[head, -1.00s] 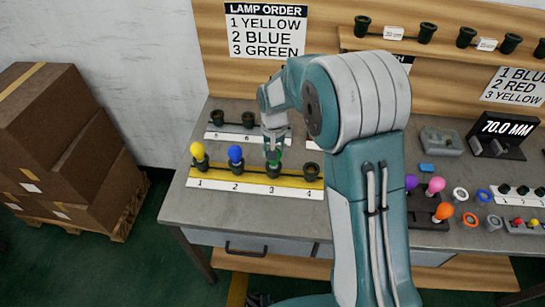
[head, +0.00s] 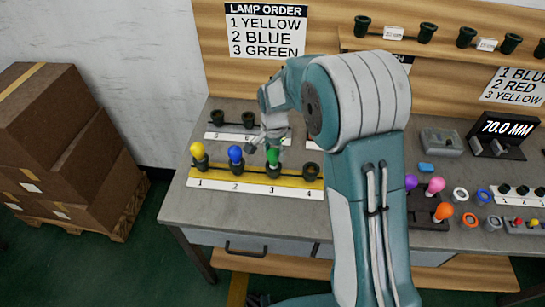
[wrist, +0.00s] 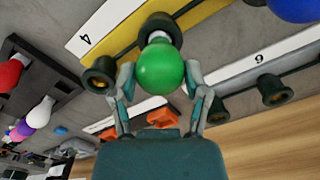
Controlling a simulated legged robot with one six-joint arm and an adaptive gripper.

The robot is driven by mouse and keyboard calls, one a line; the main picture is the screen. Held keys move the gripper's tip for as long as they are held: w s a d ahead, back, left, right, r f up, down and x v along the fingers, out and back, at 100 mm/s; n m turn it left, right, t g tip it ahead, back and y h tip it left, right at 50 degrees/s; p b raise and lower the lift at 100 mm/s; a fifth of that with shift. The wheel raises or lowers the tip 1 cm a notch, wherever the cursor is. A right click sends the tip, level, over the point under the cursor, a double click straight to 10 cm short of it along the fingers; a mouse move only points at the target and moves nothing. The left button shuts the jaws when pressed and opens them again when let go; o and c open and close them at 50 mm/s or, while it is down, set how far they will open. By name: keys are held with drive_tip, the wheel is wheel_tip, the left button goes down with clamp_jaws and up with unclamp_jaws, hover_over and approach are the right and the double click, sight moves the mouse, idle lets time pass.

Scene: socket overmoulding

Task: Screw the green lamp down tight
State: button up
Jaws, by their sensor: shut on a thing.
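The green lamp (head: 272,157) stands upright in the socket at position 3 of the yellow rail (head: 250,167). In the wrist view the green lamp (wrist: 161,68) fills the space between my fingers, and a pale band of its base shows between bulb and dark socket (wrist: 157,27). My gripper (head: 265,148) comes from above and behind, shut on the green bulb, with one finger on each side. The fingers also show in the wrist view (wrist: 160,85). The yellow lamp (head: 197,150) is in socket 1 and the blue lamp (head: 236,154) in socket 2. Socket 4 (head: 310,171) is empty.
Behind the rail is a second strip (head: 230,134) with empty sockets, close to my gripper. A lamp-order sign (head: 265,30) hangs on the back board. Loose lamps and rings (head: 460,195) lie at the right. Cardboard boxes (head: 60,130) stand left of the bench.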

drive_tip(key=shift+m, duration=0.7)
drive_tip(key=m, duration=0.3)
drive_tip(key=shift+m, duration=0.8)
drive_tip(key=m, duration=0.4)
drive_tip(key=shift+m, duration=0.3)
drive_tip(key=o, duration=1.1)
drive_tip(key=shift+c, duration=0.2)
